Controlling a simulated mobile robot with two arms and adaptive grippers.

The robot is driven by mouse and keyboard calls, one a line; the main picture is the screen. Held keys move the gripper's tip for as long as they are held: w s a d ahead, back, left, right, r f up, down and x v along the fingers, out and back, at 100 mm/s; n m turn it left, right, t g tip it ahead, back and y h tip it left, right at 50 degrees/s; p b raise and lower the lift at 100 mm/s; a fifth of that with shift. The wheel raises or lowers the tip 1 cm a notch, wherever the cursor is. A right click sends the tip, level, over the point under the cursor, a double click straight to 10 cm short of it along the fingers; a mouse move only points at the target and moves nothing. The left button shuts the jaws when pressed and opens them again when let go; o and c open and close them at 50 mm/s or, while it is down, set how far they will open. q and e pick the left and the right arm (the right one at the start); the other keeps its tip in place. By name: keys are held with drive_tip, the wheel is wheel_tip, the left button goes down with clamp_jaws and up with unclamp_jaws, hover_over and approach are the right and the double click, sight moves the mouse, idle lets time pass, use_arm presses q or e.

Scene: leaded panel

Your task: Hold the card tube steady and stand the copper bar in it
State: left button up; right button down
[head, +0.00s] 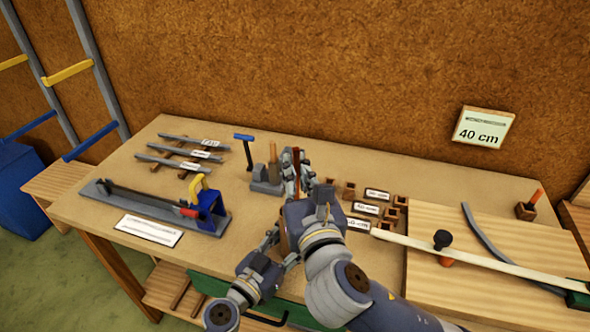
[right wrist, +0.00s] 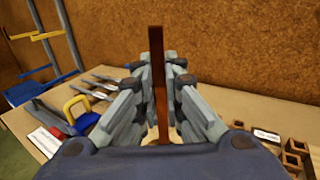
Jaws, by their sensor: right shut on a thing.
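The copper bar (head: 296,160) is reddish brown and stands upright in my right gripper (head: 297,178). In the right wrist view the bar (right wrist: 158,75) rises between the two fingers of my right gripper (right wrist: 160,115), which is shut on it. Its lower end is hidden by the gripper. A brown upright piece, seemingly the card tube (head: 284,243), shows in a narrow strip near the table's front, mostly hidden behind my right arm. My left gripper (head: 279,246) is low beside this piece. Whether its fingers are closed on it cannot be told.
A grey block with a wooden peg (head: 266,178) and a blue-handled tool (head: 245,145) stand left of my right gripper. Small square wooden holders (head: 390,215) and labels sit to the right. A blue-ended fixture (head: 208,210) and grey strips (head: 180,145) lie left.

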drive_tip(key=shift+f, duration=3.45)
drive_tip(key=c, duration=1.6)
unclamp_jaws()
drive_tip(key=shift+c, duration=0.2)
drive_tip(key=shift+f, duration=0.1)
drive_tip(key=v, duration=1.2)
